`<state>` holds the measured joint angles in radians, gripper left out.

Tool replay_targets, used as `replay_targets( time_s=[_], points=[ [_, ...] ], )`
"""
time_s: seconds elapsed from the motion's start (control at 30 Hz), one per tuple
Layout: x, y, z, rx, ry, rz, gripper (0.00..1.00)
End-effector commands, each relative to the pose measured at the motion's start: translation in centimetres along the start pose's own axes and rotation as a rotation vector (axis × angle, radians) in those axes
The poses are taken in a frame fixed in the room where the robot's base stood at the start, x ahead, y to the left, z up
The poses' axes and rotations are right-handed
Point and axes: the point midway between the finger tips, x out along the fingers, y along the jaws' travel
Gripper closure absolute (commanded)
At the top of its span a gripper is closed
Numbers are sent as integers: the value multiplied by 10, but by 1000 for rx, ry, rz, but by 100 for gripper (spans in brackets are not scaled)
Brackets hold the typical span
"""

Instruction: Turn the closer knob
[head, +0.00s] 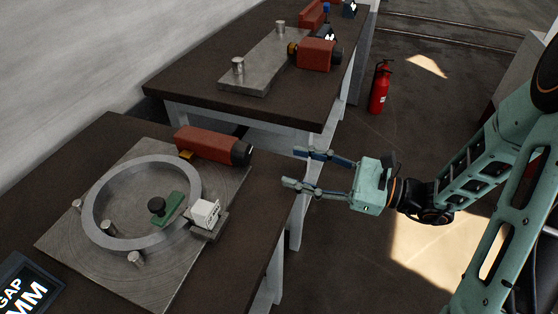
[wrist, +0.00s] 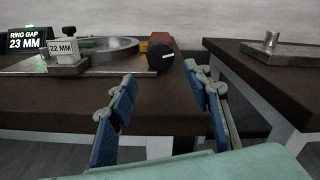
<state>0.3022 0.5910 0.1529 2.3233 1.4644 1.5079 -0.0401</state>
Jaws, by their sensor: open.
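The red closer body (head: 207,143) lies on the metal plate of the near table, with a black knob (head: 242,153) on its right end. In the wrist view the knob (wrist: 160,57) shows its round face with a white mark, up and between the lines of my fingers. My gripper (head: 291,168) is open and empty, to the right of the knob and apart from it, beyond the table's right edge. In the wrist view my gripper (wrist: 148,98) has both blue-padded fingers spread, lower in the picture than the knob. A large metal ring (head: 92,205) lies on the plate.
A green piece (head: 176,207) and a white block (head: 205,213) marked 22 MM (wrist: 62,48) stand by the ring. A display (wrist: 25,40) reads RING GAP 23 MM. A second table (head: 190,88) with a similar red unit (head: 318,53) stands behind. A fire extinguisher (head: 380,88) stands on the floor.

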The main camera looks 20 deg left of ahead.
Motion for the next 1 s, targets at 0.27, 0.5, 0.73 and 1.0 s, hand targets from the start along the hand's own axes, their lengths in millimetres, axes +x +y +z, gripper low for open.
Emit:
replay_targets(
  time_s=[0.27, 0.5, 0.73, 1.0],
  points=[
    [-13, 0, 0, 1, 0, 0, 55],
    [-12, -1, 1, 15, -1, 3, 45],
    [0, -9, 3, 266, -8, 48, 44],
    [14, -12, -2, 451, -6, 80, 44]
  ],
)
